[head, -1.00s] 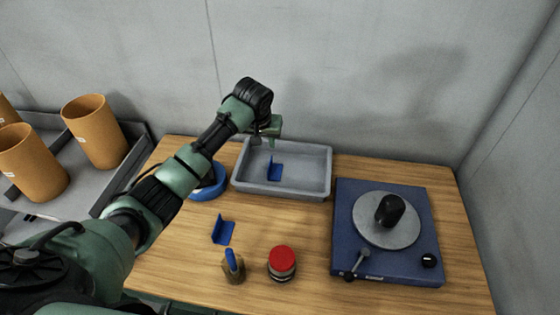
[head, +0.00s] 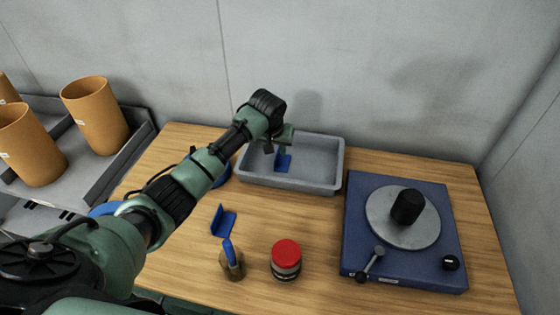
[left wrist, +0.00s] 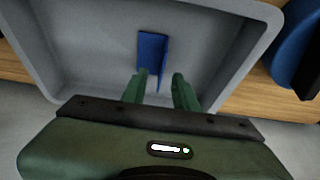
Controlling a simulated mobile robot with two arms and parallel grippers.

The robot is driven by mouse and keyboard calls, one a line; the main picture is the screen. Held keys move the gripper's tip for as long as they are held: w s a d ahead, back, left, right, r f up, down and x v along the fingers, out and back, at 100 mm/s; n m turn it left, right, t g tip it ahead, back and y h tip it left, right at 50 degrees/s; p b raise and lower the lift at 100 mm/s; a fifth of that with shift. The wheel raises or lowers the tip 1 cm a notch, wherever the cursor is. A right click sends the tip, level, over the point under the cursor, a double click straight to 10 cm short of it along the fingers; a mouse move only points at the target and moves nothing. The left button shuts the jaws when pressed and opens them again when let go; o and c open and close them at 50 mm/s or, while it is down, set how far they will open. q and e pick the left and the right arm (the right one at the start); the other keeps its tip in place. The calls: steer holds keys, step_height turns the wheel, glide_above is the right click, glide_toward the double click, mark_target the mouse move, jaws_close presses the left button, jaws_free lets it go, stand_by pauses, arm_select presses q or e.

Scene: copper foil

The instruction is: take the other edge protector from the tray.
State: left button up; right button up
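A blue, L-shaped edge protector (head: 283,161) lies in the grey tray (head: 337,165) at the back of the table. A second blue edge protector (head: 223,220) lies on the wood in front of the tray. My left gripper (head: 281,150) is over the tray, close to the protector in it. In the left wrist view my left gripper (left wrist: 160,90) is open. The near end of the protector (left wrist: 152,50) reaches between its fingertips, with a gap to the right finger; contact on the left cannot be told. My right gripper is not in view.
A blue turntable-like device (head: 360,235) with a black knob stands at the right. A red-lidded jar (head: 286,258) and a small brown bottle with a blue top (head: 231,260) stand at the front. A blue ring-shaped object (head: 222,176) sits left of the tray, partly behind my arm.

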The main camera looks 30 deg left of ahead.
mark_target(277, 154)
arm_select(q)
steer(key=x, duration=0.5)
steer(key=shift+a+p, duration=0.1)
steer(key=shift+p, duration=0.3)
jaws_close()
